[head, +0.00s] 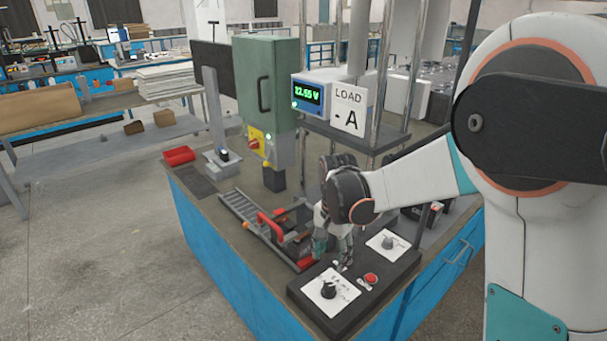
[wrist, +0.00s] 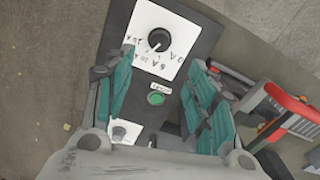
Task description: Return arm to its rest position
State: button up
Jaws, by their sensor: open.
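My gripper (head: 333,250) is at the end of my white arm (head: 410,185), which reaches left across the bench and points down. The gripper is low over the dark control panel (head: 296,292), near its back edge. In the wrist view the teal fingers (wrist: 167,98) stand apart with nothing between them. A green button (wrist: 156,98) on the panel shows in the gap. A black knob on a white plate (wrist: 158,40) lies beyond the fingertips, and a second knob plate (wrist: 122,130) is nearer, partly hidden. Whether the fingertips touch the panel cannot be told.
A red-handled device (wrist: 275,115) stands close beside the gripper. A red button (head: 371,279) is on the panel. A green cabinet (head: 272,95), a meter reading 12.55 V (head: 308,95) and metal posts (head: 303,60) stand behind. The floor (head: 100,260) at left is clear.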

jog(key=s+d+r+n+t, duration=0.3)
jog(key=s+d+r+n, duration=0.1)
jog(key=s+r, duration=0.65)
jog(key=s+d+r+n+t, duration=0.1)
jog(key=s+n+t, duration=0.1)
jog(key=s, duration=0.3)
jog(key=s+d+r+n+t, duration=0.1)
jog(key=s+d+n+t, duration=0.1)
jog(key=s, duration=0.4)
jog(key=shift+s+d+r+n, duration=0.3)
jog(key=shift+r, duration=0.05)
dwell(0.9)
